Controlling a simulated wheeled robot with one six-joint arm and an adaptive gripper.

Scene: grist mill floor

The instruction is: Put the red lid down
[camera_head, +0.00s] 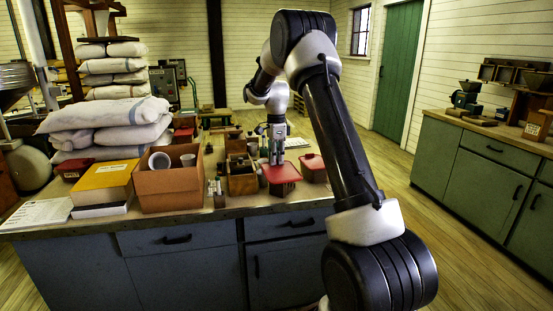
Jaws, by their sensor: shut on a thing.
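My gripper (277,161) points down over the right part of the worktop (235,210). It is shut on a red lid (283,175). The lid looks roughly level and hides most of what is under it. A dark box-like thing (282,188) shows just below the lid's front edge. I cannot tell whether the lid touches it. A second red top (312,160) sits on a container just to the right, close beside the held lid.
Left of the lid stand a small wooden box (241,181) and small bottles (218,190). Farther left are a cardboard box (168,184) with white cups, a yellow box (102,182) and stacked sacks (110,128). The front strip of worktop is mostly bare.

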